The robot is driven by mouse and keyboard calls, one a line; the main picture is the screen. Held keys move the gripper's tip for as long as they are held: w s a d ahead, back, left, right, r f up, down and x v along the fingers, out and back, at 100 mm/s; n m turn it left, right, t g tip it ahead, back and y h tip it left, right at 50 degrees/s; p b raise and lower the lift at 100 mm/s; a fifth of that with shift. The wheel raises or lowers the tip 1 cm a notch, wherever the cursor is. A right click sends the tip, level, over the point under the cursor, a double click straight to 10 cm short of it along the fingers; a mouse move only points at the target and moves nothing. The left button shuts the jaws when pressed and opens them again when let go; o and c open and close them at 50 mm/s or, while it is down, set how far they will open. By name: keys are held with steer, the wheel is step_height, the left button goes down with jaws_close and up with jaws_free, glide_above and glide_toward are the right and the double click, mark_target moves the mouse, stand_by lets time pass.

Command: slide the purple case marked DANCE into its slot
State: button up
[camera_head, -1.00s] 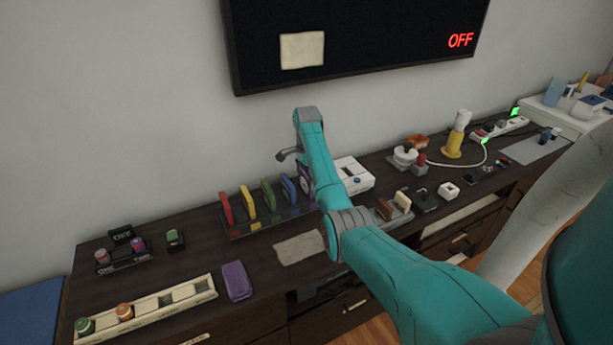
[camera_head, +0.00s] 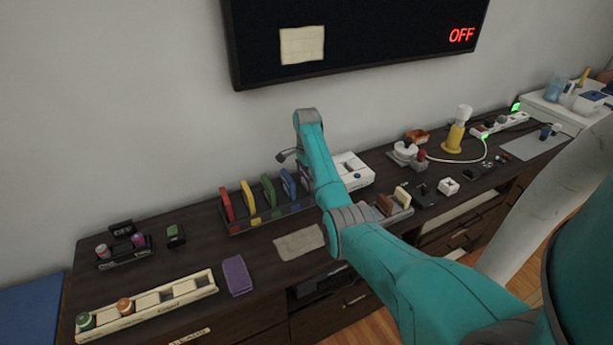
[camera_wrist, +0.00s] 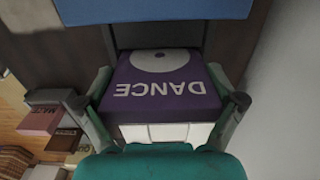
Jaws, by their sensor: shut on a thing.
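The purple case (camera_wrist: 165,85) marked DANCE sits between the fingers of my gripper (camera_wrist: 160,80) in the wrist view. Its lettering reads upside down there, with a pale disc above it. My gripper is shut on the case. In the head view my arm hides the gripper and most of the case. The dark rack (camera_head: 240,230) holds red (camera_head: 226,204), yellow (camera_head: 248,198), green (camera_head: 268,190) and blue (camera_head: 288,184) cases standing in a row, left of my arm. The blue case also fills the top of the wrist view (camera_wrist: 150,10). I cannot tell how deep the purple case sits.
A white box (camera_head: 352,170) stands right of the rack, close to my arm. A beige mat (camera_head: 299,242) and a plain purple item (camera_head: 237,276) lie in front of the rack. The wall (camera_head: 150,100) is close behind.

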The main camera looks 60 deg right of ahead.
steer(key=shift+f, duration=0.35)
steer(key=o, duration=0.8)
steer(key=shift+r, duration=3.75)
steer(key=shift+s, duration=0.1)
